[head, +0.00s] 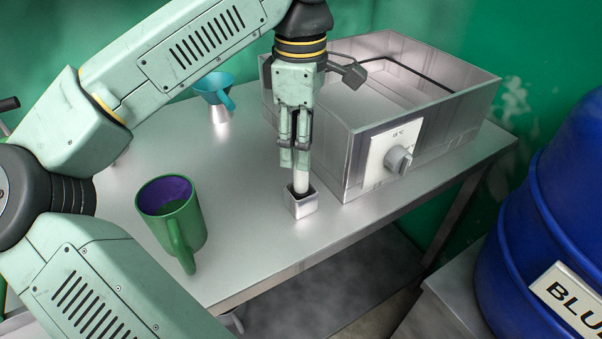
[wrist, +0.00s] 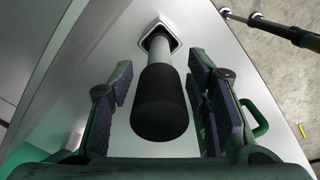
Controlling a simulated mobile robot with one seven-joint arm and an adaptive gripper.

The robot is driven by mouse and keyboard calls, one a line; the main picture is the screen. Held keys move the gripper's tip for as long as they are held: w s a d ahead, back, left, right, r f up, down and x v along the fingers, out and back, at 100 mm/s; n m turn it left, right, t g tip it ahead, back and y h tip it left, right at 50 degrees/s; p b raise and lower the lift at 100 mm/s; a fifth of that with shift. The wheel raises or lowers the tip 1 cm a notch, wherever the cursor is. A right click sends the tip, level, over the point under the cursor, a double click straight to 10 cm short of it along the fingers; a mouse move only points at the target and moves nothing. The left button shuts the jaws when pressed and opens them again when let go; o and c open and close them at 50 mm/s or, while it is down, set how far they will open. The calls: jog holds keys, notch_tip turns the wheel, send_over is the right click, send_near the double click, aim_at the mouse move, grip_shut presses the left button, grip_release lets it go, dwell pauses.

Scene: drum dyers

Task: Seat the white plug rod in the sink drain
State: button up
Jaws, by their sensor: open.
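The white plug rod (head: 301,182) stands upright with its lower end in a small square metal holder (head: 303,207) on the table. In the wrist view the rod's pale shaft (wrist: 163,52) rises from the holder (wrist: 148,46) to a thick black grip (wrist: 159,103). My gripper (head: 301,158) points down over the rod. In the wrist view its open fingers (wrist: 160,76) stand on either side of the rod, with gaps between. The metal basin with a dial, seemingly the sink (head: 350,150), is just right of the holder. I cannot make out a drain.
A green mug (head: 172,215) with a purple inside stands left of the holder. A teal funnel (head: 214,88) is at the back left. The table's front edge (head: 330,248) is close to the holder. A blue drum (head: 545,215) stands at the right.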

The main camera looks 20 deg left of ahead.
jog(key=shift+f, duration=0.7)
jog(key=shift+r, duration=0.1)
grip_shut()
